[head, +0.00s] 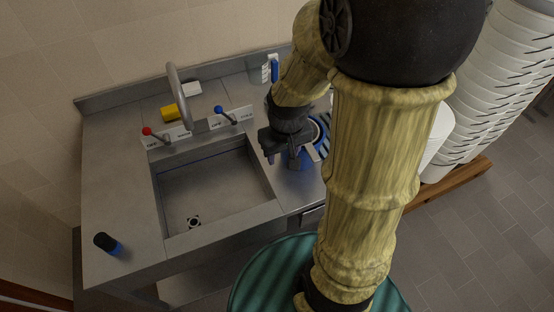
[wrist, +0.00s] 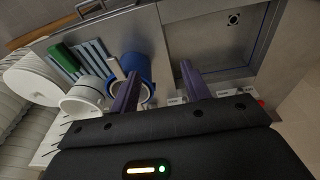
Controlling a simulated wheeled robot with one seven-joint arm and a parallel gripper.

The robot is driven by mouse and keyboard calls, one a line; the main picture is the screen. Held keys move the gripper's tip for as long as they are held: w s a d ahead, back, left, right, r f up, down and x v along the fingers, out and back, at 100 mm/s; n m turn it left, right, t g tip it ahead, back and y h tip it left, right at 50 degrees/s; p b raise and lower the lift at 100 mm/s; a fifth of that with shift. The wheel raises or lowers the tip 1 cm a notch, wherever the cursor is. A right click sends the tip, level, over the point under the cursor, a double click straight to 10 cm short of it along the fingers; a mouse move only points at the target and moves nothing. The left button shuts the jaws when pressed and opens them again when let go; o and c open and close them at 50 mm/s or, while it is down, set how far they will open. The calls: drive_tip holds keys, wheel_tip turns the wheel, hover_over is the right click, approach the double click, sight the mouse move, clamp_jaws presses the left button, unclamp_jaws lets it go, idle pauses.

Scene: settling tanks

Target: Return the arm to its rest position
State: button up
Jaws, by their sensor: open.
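My arm (head: 370,150) reaches down over the right end of a steel sink counter. My gripper (head: 288,150) points down there, just right of the sink basin. In the wrist view my gripper (wrist: 159,72) is open, its two dark fingers apart with only bare steel counter showing between them. A blue round container (wrist: 138,68) stands behind and beside the left finger; I cannot tell whether they touch. Its blue side also shows under my gripper in the head view (head: 291,162). A white stick-like piece (wrist: 115,68) shows at its rim.
The sink basin (head: 210,188) has a tap (head: 180,95), a red lever (head: 148,132) and a blue lever (head: 220,111). White stacked tubs (head: 505,75) stand right.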

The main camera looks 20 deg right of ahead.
drive_tip(key=shift+t, duration=0.3)
drive_tip(key=s+a, duration=0.1)
drive_tip(key=s+a+r, duration=0.1)
drive_tip(key=s+a, duration=0.1)
drive_tip(key=shift+w, duration=0.1)
drive_tip(key=b+x, duration=0.2)
drive_tip(key=s+b+x, duration=0.1)
drive_tip(key=b+x, duration=0.2)
drive_tip(key=shift+s+a+f+b, duration=0.1)
drive_tip(key=shift+f+b, duration=0.25)
drive_tip(key=shift+f, duration=0.05)
idle(0.6)
